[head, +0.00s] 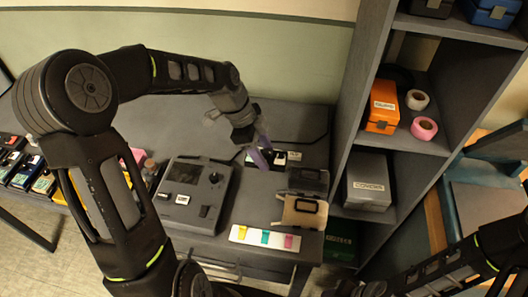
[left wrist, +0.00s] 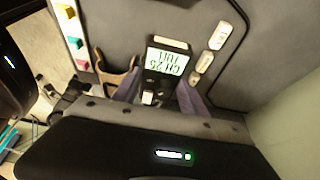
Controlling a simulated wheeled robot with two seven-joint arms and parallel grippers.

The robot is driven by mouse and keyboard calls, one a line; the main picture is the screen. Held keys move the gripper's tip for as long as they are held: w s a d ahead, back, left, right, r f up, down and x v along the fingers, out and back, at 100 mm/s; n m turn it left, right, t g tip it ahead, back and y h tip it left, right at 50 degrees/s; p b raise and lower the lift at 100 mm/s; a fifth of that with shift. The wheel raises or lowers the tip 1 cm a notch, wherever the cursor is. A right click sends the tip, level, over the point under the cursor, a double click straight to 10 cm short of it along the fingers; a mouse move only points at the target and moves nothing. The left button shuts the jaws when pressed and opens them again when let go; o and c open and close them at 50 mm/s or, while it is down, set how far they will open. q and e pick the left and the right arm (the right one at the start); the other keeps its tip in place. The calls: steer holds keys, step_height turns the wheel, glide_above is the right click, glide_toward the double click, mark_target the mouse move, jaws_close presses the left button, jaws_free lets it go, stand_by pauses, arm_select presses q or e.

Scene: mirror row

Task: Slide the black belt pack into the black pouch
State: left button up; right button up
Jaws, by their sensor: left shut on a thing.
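My left gripper (head: 262,150) reaches over the back of the desk, its purple fingers pointing down. In the left wrist view the fingers stand on either side of the black belt pack (left wrist: 168,64), which has a lit screen reading "CH 25 FULL". The gripper is shut on the pack. In the head view the pack (head: 279,158) is partly hidden by the fingers. The black pouch (head: 308,180) is on the desk to the right and nearer, apart from the pack. A tan pouch (head: 302,213) is just in front of it. My right gripper is not visible.
A grey console (head: 193,196) stands left of the pouches. A card with coloured tabs (head: 265,238) lies at the front edge. A shelf unit (head: 352,80) rises close on the right, holding an orange case (head: 381,106) and a grey box (head: 368,182). Several packs (head: 18,165) sit at far left.

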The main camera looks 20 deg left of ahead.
arm_select(q)
steer(key=shift+f+b, duration=2.45)
steer(key=shift+f, duration=1.35)
steer(key=o, duration=1.6)
steer(key=shift+b+v, duration=0.3)
steer(key=shift+v, duration=3.65)
steer(key=shift+d, duration=0.1)
